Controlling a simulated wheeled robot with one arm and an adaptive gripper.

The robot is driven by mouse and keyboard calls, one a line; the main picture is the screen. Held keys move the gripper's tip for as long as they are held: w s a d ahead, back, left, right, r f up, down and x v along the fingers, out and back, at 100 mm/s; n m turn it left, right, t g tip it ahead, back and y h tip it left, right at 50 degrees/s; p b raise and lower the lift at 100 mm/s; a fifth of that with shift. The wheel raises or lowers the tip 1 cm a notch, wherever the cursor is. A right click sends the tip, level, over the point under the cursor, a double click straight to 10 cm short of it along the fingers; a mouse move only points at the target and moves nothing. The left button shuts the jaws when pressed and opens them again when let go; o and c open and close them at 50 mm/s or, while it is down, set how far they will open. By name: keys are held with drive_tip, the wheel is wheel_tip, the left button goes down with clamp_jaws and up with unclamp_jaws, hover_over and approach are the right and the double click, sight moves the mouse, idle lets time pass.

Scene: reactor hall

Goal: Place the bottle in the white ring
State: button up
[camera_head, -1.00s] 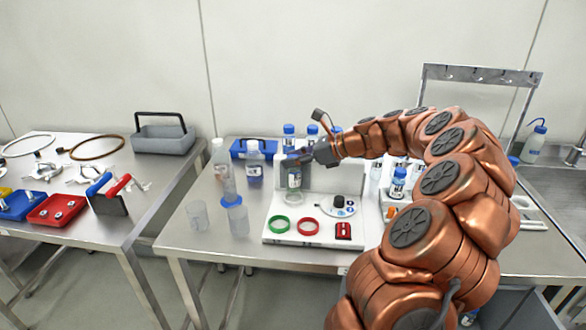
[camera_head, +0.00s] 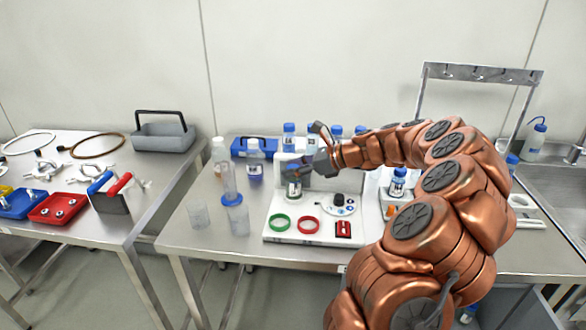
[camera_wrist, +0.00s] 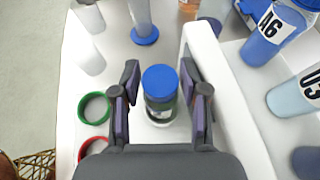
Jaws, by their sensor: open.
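The bottle, small and clear with a blue cap, stands upright on the white board (camera_head: 275,236), at its back left. It shows in the wrist view (camera_wrist: 160,97), between the two fingers of my gripper (camera_wrist: 160,76). The fingers are open, with a gap to the bottle on each side. In the head view my gripper (camera_head: 308,167) is over the bottle and partly hides it. A white ring is not clearly distinguishable from the white board; the bottle's base hides part of the surface there.
A green ring (camera_head: 280,222) and a red ring (camera_head: 308,225) lie on the board's front. A tall cylinder with a blue base (camera_head: 236,215) and clear beakers stand to the left. In the wrist view, a white rack wall (camera_wrist: 207,80) and blue bottle A6 (camera_wrist: 268,40) are close on the right.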

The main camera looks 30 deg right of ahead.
drive_tip(key=shift+r, duration=0.1)
drive_tip(key=b+v, duration=0.1)
drive_tip(key=v, duration=1.1)
drive_tip(key=shift+b, duration=0.3)
drive_tip(key=s+a+f+n+g, duration=0.1)
drive_tip(key=s+a+n+g, duration=0.3)
drive_tip(key=a, duration=0.6)
drive_tip(key=s+a+f+n+g, duration=0.1)
drive_tip(key=a+n, duration=0.5)
drive_tip(key=a, duration=0.3)
drive_tip(key=s+a+f+n+g, duration=0.1)
drive_tip(key=s+a+n+g, duration=0.3)
drive_tip(key=a, duration=0.6)
drive_tip(key=s+a+f+n+g+h, duration=0.1)
drive_tip(key=s+f+n+h, duration=0.3)
drive_tip(key=s+n, duration=0.3)
drive_tip(key=s+a+f+n+g+h, duration=0.1)
drive_tip(key=s+f+n+h, duration=0.2)
drive_tip(key=s, duration=1)
wheel_tip(320, 180, down, 2)
drive_tip(key=n, duration=0.4)
drive_tip(key=shift+s+g+h, duration=0.25)
drive_tip(key=shift+g+h, duration=0.15)
